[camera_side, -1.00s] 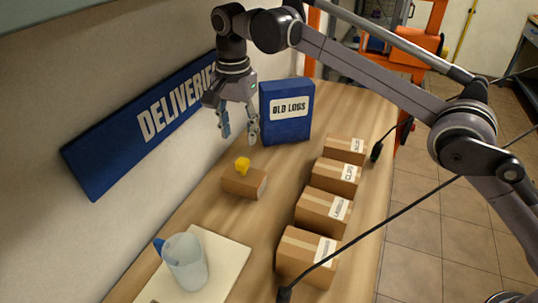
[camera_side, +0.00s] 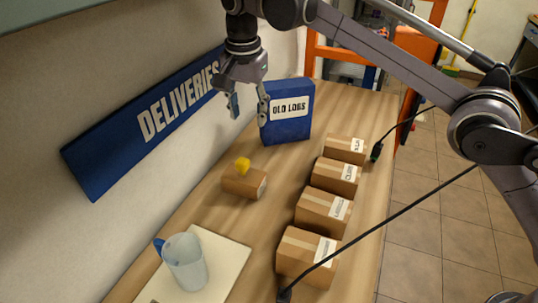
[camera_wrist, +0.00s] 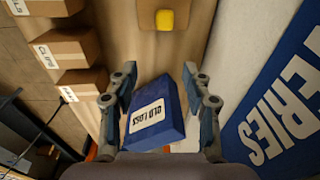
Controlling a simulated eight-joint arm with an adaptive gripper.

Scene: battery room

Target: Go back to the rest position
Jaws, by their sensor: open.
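My gripper (camera_side: 249,104) is open and empty. In the side view it hangs above the bench, in front of the blue OLD LOGS box (camera_side: 288,112) and overlapping its left edge in the picture. In the wrist view my gripper (camera_wrist: 162,108) has its fingers spread wide, with the blue OLD LOGS box (camera_wrist: 168,112) showing between and beyond them. Nothing is held. I cannot tell the exact gap between the fingers and the box.
A row of several labelled cardboard boxes (camera_side: 323,212) runs along the bench's right side. A small box (camera_side: 238,184) bears a yellow object (camera_side: 242,165). A jug (camera_side: 186,262) stands on a pale board (camera_side: 226,259). A DELIVERIES sign (camera_side: 120,145) is on the wall.

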